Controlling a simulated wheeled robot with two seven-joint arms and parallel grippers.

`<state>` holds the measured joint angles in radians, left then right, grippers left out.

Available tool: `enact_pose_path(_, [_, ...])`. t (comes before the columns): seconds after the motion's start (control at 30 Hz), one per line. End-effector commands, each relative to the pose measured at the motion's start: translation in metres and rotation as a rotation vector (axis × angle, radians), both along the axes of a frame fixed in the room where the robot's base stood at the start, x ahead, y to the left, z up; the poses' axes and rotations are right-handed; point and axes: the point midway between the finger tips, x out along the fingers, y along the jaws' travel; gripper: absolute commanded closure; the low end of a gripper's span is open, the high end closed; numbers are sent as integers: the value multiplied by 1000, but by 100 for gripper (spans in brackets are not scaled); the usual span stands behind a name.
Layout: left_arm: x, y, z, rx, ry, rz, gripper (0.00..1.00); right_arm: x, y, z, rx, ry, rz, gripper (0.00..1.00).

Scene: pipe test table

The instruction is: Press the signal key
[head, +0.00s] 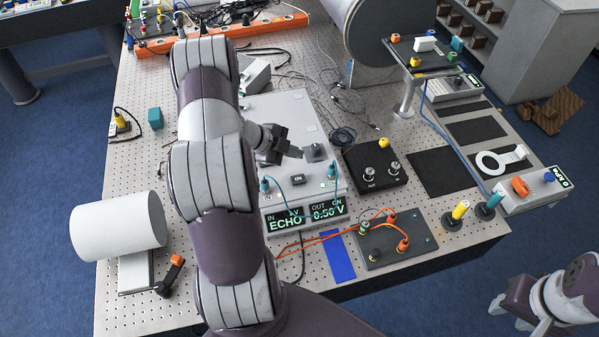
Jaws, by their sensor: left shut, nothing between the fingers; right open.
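A grey instrument box (275,108) stands on the perforated table, with a lit front display (306,214) reading "ECHO" and "0.50 V". On its top are a small dark raised key or knob (314,152) and a dark switch marked "ON" (298,180); which one is the signal key I cannot tell. My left gripper (297,153) is shut and empty over the box top, its tip just left of the dark raised piece. Whether they touch I cannot tell. My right gripper (508,312) is open and empty at the lower right, off the table.
Teal plugs (265,185) with cables sit at the box's front. A black box with knobs (375,167) stands to the right, and a grey board with orange leads (396,240) in front. A white cylinder (118,226) lies at left. Loose cables lie behind.

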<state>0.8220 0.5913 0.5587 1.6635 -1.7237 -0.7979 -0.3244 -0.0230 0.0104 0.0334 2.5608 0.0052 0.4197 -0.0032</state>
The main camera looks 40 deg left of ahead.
Motion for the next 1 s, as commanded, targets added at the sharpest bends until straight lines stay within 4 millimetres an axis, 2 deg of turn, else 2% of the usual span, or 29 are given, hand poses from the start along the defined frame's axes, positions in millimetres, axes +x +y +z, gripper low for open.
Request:
enact_pose_path(0.27, [1,0,-10,1,-1,1,100,0,0,-11,0,-1,0,57])
enact_pose_path(0.7, [1,0,-71,1,0,2,100,1,0,-71,0,0,0,57])
enact_pose_path(0.83, [1,0,-84,0,1,3,100,1,0,-78,0,-1,0,57])
enact_pose_path(1.0, [1,0,-88,1,-1,3,100,1,0,-80,0,-1,0,57])
